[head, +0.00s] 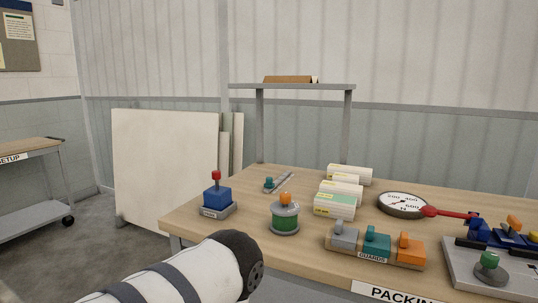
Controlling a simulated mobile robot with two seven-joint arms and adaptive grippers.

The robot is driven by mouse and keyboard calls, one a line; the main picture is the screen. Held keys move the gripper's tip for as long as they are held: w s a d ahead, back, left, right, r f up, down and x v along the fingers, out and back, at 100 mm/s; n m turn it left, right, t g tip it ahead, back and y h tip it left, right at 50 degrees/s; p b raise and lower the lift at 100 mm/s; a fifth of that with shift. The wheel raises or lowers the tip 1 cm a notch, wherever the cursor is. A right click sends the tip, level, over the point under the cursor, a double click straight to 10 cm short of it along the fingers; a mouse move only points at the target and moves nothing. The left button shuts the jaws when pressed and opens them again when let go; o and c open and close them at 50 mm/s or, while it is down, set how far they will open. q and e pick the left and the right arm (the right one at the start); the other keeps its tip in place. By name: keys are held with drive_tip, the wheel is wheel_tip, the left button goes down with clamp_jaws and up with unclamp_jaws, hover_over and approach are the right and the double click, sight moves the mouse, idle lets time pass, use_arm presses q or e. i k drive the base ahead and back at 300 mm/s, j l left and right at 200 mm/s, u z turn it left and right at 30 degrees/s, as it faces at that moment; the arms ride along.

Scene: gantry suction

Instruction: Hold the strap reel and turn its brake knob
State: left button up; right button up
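The strap reel (285,221) looks to be the green drum between grey flanges standing upright on the packing table, near its front left part. An orange knob (285,198), which looks like the brake knob, sits on top of it. Nothing is touching the reel. A white arm link of mine with dark bands reaches in at the bottom left, in front of the table and apart from the reel. Neither of my grippers shows in the head view.
Bare tabletop surrounds the reel.

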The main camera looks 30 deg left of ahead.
sight(285, 197)
drive_tip(key=j+z, duration=0.1)
drive_tip(key=j, duration=0.65)
drive_tip(key=k+j+z, duration=0.15)
drive_tip(key=j, duration=0.55)
